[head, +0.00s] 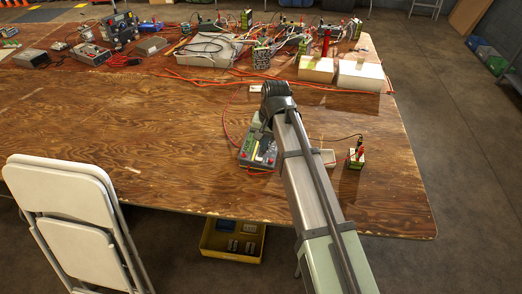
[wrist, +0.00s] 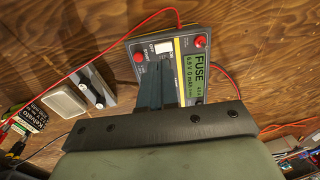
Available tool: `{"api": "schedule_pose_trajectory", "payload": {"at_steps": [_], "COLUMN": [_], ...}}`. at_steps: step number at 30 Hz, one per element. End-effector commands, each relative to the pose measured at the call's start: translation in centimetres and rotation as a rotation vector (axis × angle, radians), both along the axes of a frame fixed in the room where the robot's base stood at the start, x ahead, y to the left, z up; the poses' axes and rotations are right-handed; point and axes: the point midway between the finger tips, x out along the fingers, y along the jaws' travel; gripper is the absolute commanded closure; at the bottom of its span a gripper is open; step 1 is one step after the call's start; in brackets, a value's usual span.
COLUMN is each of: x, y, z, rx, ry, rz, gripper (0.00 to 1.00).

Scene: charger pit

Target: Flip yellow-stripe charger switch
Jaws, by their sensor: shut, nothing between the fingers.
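The charger (wrist: 190,47) with a yellow stripe lies on the wooden table, and it also shows in the head view (head: 258,150), partly behind my arm. It has a lit green display reading "FUSE" and two red terminals. Its white switch (wrist: 163,47) sits between ON and OFF marks; which way it is set is hard to tell. My gripper (wrist: 157,68) is shut and empty, with its fingertips over the charger just by the switch. I cannot tell whether they touch it. In the head view the fingers are hidden behind my arm.
A small device with a pale block (wrist: 64,101) and a battery (head: 355,157) with wires lie beside the charger. Red wires (wrist: 228,84) run from the charger. White boxes (head: 358,75) and electronics clutter the table's back. The table's left front is clear; a white chair (head: 62,190) stands there.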

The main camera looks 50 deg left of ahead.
Motion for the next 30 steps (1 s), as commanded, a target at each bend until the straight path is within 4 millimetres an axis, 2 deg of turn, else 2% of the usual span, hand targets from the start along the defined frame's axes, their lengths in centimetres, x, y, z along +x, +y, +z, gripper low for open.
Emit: {"api": "schedule_pose_trajectory", "payload": {"at_steps": [6,13,19,30], "x": [0.5,0.9,1.1,1.1], "y": [-0.5,-1.0,-1.2,-1.3], "z": [4.0,7.0,8.3,8.5], "rx": [0.002,0.0,0.0,-0.001], "ry": [-0.002,-0.001,-0.001,0.0], "rz": [-0.001,-0.002,-0.002,-0.002], "gripper": [1.0,1.0,1.0,1.0]}}
